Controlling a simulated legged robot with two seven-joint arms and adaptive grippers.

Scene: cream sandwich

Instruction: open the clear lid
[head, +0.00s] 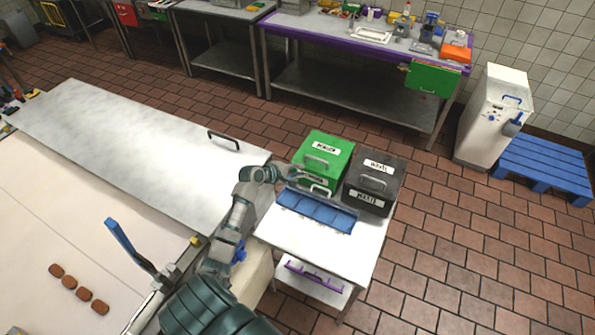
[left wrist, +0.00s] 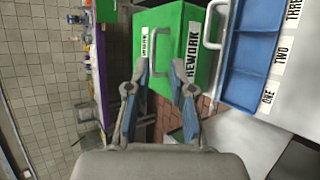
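A blue compartment tray (head: 316,210) sits on the small white table. It also shows in the left wrist view (left wrist: 232,75), with ONE, TWO and THREE labels along its edge. A pale handle (head: 320,189) stands at the tray's back edge and shows at the upper right in the left wrist view (left wrist: 212,25). The clear lid's pane is hard to make out over the tray. My left gripper (head: 318,177) is open and empty, close to the handle and in front of the green bin; it also shows in the left wrist view (left wrist: 160,70). My right gripper is out of view.
A green REWORK bin (head: 338,148) and a black WASTE bin (head: 384,160) stand behind the tray. The white tabletop (head: 345,245) is bare in front. A conveyor with several brown pieces (head: 70,282) and a metal cover (head: 130,135) lies left.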

